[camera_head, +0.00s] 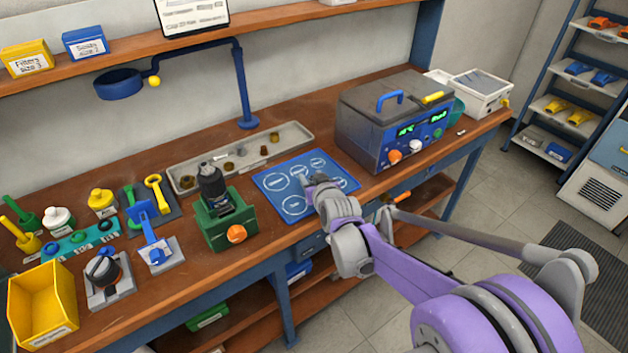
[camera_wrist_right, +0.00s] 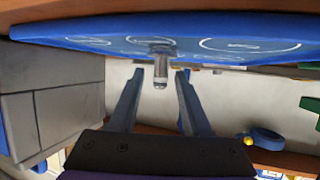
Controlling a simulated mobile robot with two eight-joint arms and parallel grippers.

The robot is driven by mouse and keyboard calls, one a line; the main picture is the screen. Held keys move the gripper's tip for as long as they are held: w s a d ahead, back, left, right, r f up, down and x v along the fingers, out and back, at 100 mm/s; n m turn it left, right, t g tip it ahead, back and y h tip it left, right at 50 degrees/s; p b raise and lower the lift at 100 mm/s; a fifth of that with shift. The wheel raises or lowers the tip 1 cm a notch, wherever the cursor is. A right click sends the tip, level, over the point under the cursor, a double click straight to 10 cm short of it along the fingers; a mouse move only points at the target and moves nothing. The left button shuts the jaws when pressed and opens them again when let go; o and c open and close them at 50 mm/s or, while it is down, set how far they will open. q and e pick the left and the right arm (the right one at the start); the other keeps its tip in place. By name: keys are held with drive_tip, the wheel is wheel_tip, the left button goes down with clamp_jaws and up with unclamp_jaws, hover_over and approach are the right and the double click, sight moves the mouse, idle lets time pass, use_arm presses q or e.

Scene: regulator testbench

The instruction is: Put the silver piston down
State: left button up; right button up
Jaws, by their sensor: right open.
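The silver piston (camera_wrist_right: 161,67) shows in the right wrist view, which is upside down. It is a small metal cylinder standing upright on the blue mat (camera_wrist_right: 100,25), beside a printed white circle. My right gripper (camera_wrist_right: 160,78) is open, with one finger on each side of the piston and a visible gap to it. In the head view, my right gripper (camera_head: 312,184) is over the blue mat (camera_head: 268,181), and the piston cannot be made out there. My left gripper is not in view.
A green vise with a black part (camera_head: 211,190) stands left of the mat. A grey tray (camera_head: 190,163) with small brass parts lies behind it. A grey and blue test box (camera_head: 370,125) stands to the right. A yellow bin (camera_head: 45,300) is at the far left.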

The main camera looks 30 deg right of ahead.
drive_tip(key=p+v, duration=0.2)
drive_tip(key=v, duration=1)
drive_tip(key=s+a+f+n+g+y, duration=0.1)
drive_tip(key=s+a+f+g, duration=0.3)
drive_tip(key=s, duration=0.6)
drive_tip(key=s+a+f+n+g+y, duration=0.1)
drive_tip(key=s+a+f+g+y, duration=0.1)
drive_tip(key=s+a+f+g, duration=0.2)
drive_tip(key=s+a+f, duration=0.2)
drive_tip(key=s+a, duration=0.2)
drive_tip(key=s, duration=0.1)
drive_tip(key=shift+s+a+f+n, duration=0.2)
drive_tip(key=shift+s+f+n, duration=0.15)
drive_tip(key=shift+s+n, duration=0.05)
